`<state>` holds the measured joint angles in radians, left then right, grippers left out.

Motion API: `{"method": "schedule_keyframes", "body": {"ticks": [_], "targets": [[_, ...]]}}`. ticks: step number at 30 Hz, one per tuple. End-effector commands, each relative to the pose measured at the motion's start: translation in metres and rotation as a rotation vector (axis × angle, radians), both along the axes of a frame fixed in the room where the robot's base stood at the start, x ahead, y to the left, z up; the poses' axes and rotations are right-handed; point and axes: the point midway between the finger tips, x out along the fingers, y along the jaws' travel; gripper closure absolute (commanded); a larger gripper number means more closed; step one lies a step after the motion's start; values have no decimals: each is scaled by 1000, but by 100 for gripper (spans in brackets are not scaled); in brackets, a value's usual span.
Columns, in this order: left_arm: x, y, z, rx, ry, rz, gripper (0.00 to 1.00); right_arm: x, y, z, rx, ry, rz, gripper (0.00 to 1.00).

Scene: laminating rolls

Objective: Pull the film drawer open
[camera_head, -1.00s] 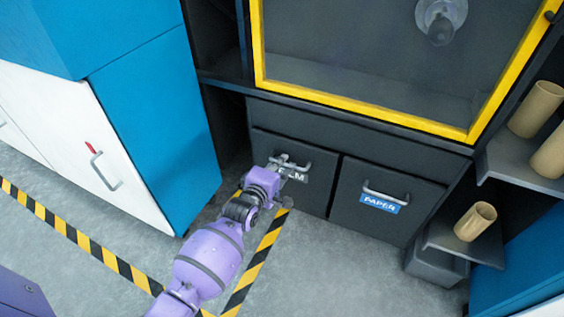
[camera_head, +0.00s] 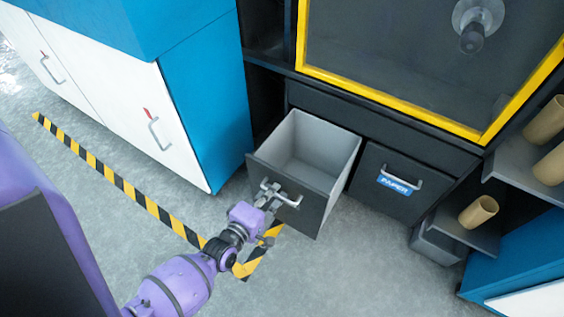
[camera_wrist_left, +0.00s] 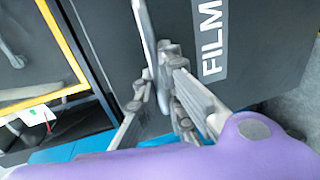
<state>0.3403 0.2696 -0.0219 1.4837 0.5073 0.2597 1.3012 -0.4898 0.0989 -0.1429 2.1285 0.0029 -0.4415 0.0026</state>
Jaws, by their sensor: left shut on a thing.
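The film drawer (camera_head: 292,185) stands pulled out from the dark cabinet in the head view, and its empty grey inside shows. My left gripper (camera_head: 275,196) is shut on the metal bar handle (camera_head: 284,194) on its dark front. My right gripper is not in view.
The paper drawer (camera_head: 385,182) with a blue label is closed to the right. A blue and white cabinet (camera_head: 205,110) stands left. A yellow-framed window (camera_head: 390,97) is above. Cardboard rolls (camera_head: 478,212) lie on shelves at right. Grey floor with striped tape (camera_head: 130,190) is clear in front.

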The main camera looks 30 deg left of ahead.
Motion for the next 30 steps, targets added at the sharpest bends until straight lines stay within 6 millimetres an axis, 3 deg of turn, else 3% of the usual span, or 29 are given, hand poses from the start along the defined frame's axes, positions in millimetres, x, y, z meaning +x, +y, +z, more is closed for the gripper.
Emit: {"method": "schedule_keyframes", "body": {"ticks": [6,17,18,20,30], "targets": [[-17,0,1,1,-2,-1,100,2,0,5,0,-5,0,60],[-18,0,1,0,-3,-2,100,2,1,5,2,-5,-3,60],[-18,0,1,0,-2,-2,89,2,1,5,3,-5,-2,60],[-18,0,1,0,-2,-2,83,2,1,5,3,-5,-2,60],[-21,0,1,1,-1,-1,83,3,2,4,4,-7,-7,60]]}}
